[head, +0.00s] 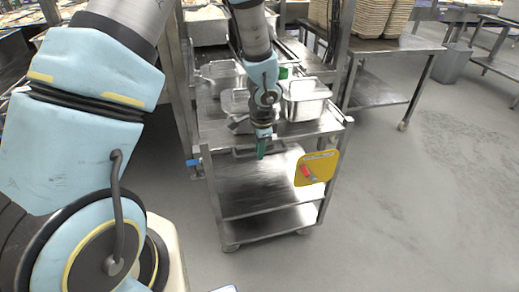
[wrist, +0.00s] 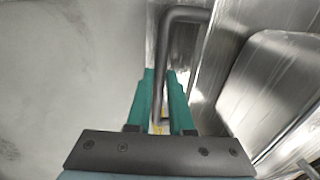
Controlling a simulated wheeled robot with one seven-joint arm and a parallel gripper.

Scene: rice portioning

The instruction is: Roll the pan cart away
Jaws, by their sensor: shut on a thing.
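The pan cart (head: 268,178) is a steel trolley with a top and lower shelves on casters, standing in the middle of the head view. Steel pans (head: 304,101) stand on its top. My gripper (head: 261,148) reaches down at the cart's near edge. In the wrist view, the green fingers of my gripper (wrist: 161,104) are shut on the dark bar handle (wrist: 186,15) of the cart, one finger on each side of the bar. The handle also shows in the head view (head: 240,152). The far ends of the fingers are partly hidden.
A yellow panel with a red part (head: 316,168) hangs on the cart's right front. A steel table (head: 385,45) with stacked tan trays (head: 384,17) stands behind right, near a grey bin (head: 453,62). A steel post (head: 176,80) is close at the cart's left. Open floor (head: 420,200) lies right.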

